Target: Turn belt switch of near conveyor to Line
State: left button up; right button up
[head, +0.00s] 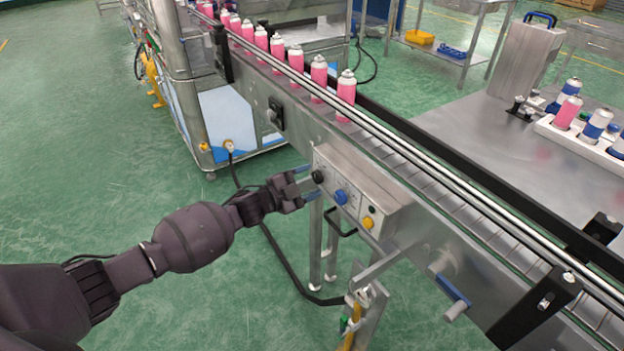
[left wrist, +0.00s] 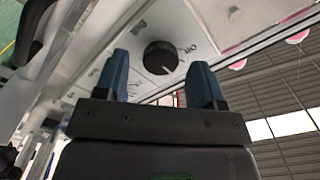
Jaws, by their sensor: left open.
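A grey control box (head: 360,195) is fixed to the near conveyor's side. It carries a black knob (head: 318,176), a blue knob (head: 341,197) and a yellow button (head: 368,222). My left gripper (head: 308,183) is open at the left end of the box, by the black knob. In the left wrist view the black knob (left wrist: 160,57) shows beyond and between the two blue fingertips of my left gripper (left wrist: 160,80), with a visible gap to each. Its pointer mark is at its lower right; the lettering beside it is too small to read surely. My right gripper is not in view.
The near conveyor (head: 420,165) carries a row of pink cans (head: 318,75) at its far end. A table (head: 490,120) with a white tray of cans (head: 560,135) stands at right. A metal bracket (head: 375,275) and blue-handled crank (head: 455,298) stick out below the box.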

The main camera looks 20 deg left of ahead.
pick_arm(q)
jog(key=v, duration=0.9)
jog(key=shift+p, duration=0.4)
jog(key=shift+s+a, duration=0.2)
